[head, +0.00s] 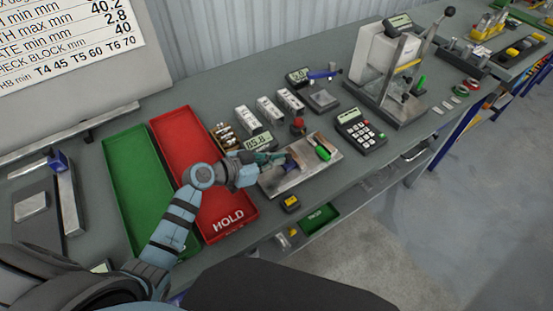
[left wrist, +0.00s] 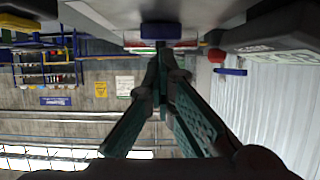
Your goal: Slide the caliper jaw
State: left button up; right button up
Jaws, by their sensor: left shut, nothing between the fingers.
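My left gripper (head: 270,158) is at the left edge of a steel plate (head: 285,184) and is shut with nothing in it. In the left wrist view its fingers (left wrist: 162,55) meet at the tips, just below a small blue block (left wrist: 160,31) on a pale grey body. That block may be the caliper jaw; I cannot tell whether the fingers touch it. A readout showing 85.8 (head: 258,143) stands just behind the gripper. My right gripper is not in view.
A red HOLD tray (head: 228,218) and a green tray (head: 140,185) lie to the left. A green-handled tool (head: 322,152) rests on the plate, and a red knob (head: 298,125) stands behind. A keypad (head: 359,130) and a tall press (head: 390,65) stand to the right.

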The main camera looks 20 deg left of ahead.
pick_arm(q)
jog(key=o, duration=0.9)
jog(key=shift+w+a, duration=0.1)
jog(key=shift+o, duration=0.2)
jog(key=v, duration=1.2)
